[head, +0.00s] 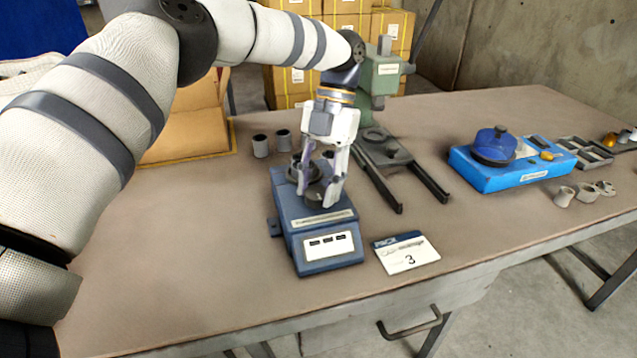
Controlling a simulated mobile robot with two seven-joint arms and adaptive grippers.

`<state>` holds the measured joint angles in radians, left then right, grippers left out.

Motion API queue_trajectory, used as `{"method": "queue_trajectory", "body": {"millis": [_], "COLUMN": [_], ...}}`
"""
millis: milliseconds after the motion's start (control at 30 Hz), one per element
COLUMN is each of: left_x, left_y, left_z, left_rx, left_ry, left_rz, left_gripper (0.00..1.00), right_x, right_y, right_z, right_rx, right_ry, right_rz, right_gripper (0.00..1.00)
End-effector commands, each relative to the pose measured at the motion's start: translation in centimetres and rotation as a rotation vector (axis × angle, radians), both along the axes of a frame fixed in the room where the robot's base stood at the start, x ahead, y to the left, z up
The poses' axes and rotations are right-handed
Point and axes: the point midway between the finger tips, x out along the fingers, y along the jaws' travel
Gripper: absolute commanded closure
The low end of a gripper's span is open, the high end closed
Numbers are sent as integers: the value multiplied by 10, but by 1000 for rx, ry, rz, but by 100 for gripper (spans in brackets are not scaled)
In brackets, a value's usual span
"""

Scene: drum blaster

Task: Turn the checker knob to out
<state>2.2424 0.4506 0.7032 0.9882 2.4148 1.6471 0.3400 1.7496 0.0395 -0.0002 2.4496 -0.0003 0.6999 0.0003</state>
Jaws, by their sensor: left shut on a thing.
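A blue-grey benchtop device (313,225) stands near the front middle of the table, with a white panel of small dark windows on its sloped front. I take it for the checker, though its label is too small to read. My left gripper (317,196) points down onto its top, its fingers closed around a dark round knob-like part (319,188). The fingers and wrist hide much of that part, so I cannot tell which mark it points to. My right gripper is not in view.
A green press (383,76) with two dark rails stands behind. A blue box with a round blue top (520,172) and small metal parts are at right. Grey cups (261,146) stand behind left.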

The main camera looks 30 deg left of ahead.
Motion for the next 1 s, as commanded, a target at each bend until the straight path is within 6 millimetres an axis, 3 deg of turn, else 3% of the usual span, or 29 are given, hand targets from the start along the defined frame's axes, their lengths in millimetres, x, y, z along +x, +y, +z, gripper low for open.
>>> {"method": "queue_trajectory", "body": {"millis": [33, 100, 133, 467, 700, 1000], "left_x": [0, 0, 0, 3, 21, 28], "left_y": [0, 0, 0, 0, 1, 2], "left_z": [-1, -1, -1, 5, 49, 68], "left_rx": [0, 0, 0, 1, 0, 0], "left_ry": [0, 1, 1, -2, -2, 0], "left_rz": [1, 1, 1, 1, 2, 0], "left_gripper": [61, 45, 43, 43, 43, 43], "right_x": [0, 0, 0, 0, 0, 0], "right_y": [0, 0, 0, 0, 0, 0], "right_z": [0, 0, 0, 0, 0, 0], "right_rx": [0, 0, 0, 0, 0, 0], "right_ry": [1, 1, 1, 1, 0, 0], "right_rz": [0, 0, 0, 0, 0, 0], "right_gripper": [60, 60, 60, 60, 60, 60]}}
